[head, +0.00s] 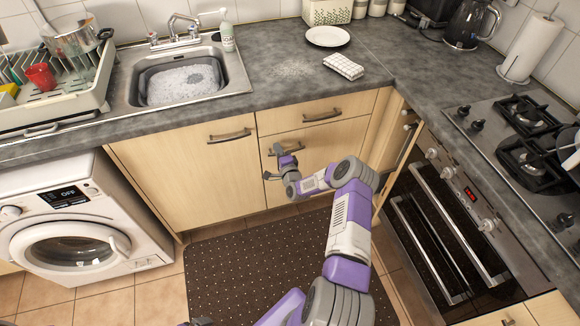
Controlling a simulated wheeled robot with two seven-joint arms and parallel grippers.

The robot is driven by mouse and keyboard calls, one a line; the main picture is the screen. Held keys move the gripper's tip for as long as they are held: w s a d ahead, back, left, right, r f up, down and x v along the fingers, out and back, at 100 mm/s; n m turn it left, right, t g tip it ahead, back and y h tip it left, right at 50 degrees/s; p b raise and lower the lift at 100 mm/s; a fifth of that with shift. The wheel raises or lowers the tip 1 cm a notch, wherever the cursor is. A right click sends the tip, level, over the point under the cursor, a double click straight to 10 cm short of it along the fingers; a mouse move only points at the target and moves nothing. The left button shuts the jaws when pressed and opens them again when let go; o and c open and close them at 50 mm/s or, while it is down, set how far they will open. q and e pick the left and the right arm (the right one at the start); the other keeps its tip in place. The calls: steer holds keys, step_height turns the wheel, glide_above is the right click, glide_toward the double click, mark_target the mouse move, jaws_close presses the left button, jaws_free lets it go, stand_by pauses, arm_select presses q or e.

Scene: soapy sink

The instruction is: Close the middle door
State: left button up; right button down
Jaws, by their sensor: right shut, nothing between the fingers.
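Wooden cabinet fronts stand below the grey worktop in the head view. The door under the drawer (338,143) is in the middle and looks flush with its neighbours; my right arm hides part of it. Its handle (289,150) shows just above my gripper. My right gripper (273,165) is shut and empty, in front of this door's left edge; I cannot tell if it touches. A wider door (180,175) under the sink is to the left and looks shut.
A washing machine (75,225) stands at the left and an oven (450,225) at the right. A narrow angled front (385,140) is beside the oven. A dark dotted mat (225,265) covers the floor. A sink (185,80) and a white plate (327,36) are above.

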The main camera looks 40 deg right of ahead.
steer(key=p+v, duration=0.2)
steer(key=v, duration=0.9)
steer(key=shift+a+f, duration=0.2)
steer(key=shift+s, duration=0.1)
steer(key=s+a+f+n+g+y, duration=0.1)
steer(key=a+f+n+g+y, duration=0.15)
steer(key=a, duration=0.55)
steer(key=a+f+n+g+y, duration=0.2)
steer(key=a+n+y, duration=0.2)
steer(key=a, duration=0.4)
steer(key=s+a+f+n+g+y, duration=0.1)
steer(key=a+f+n+g+y, duration=0.2)
steer(key=a, duration=0.5)
steer(key=s+a+r+n+g, duration=0.1)
steer(key=s+a+n+g, duration=0.3)
steer(key=s, duration=0.5)
steer(key=s+a+r+n+g+y, duration=0.1)
steer(key=s+a+n+g, duration=0.3)
steer(key=s+a+n, duration=0.2)
steer(key=s+a, duration=0.2)
steer(key=s, duration=0.2)
steer(key=shift+s, duration=0.25)
steer(key=shift+r+g+y, duration=0.1)
steer(key=shift+g+y, duration=0.15)
